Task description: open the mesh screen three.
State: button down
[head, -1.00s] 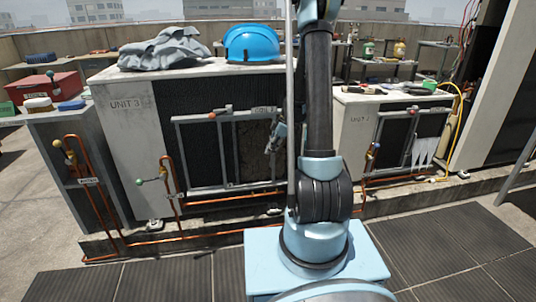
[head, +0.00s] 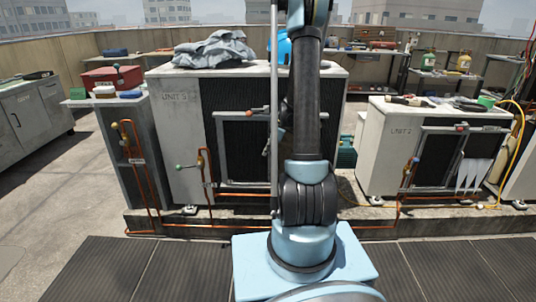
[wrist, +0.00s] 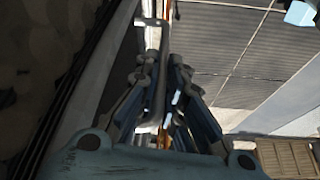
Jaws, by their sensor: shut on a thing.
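Mesh screen three (head: 245,143) is a dark mesh panel in a grey metal frame, low on the front of the condenser marked UNIT 3 (head: 180,145). A small red-tipped fitting sits on its top bar. My arm hides its right part, so I cannot tell how far it stands open. My gripper (head: 270,143) is at the right of the visible frame, mostly hidden behind my arm. In the wrist view my gripper (wrist: 163,95) has its fingers closed around a pale metal bar, which looks like the screen's handle.
Copper pipes with valves (head: 203,170) stand just left of the screen, above a concrete curb. UNIT 2 (head: 385,150) stands to the right with a yellow hose (head: 517,145). Grey cloth (head: 215,50) lies on UNIT 3.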

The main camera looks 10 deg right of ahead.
jog(key=shift+w+a, duration=0.15)
jog(key=c, duration=1.7)
grip_release()
jog(key=shift+r, duration=0.1)
jog(key=v, duration=1.1)
jog(key=shift+r, duration=0.3)
jog(key=shift+s, duration=0.25)
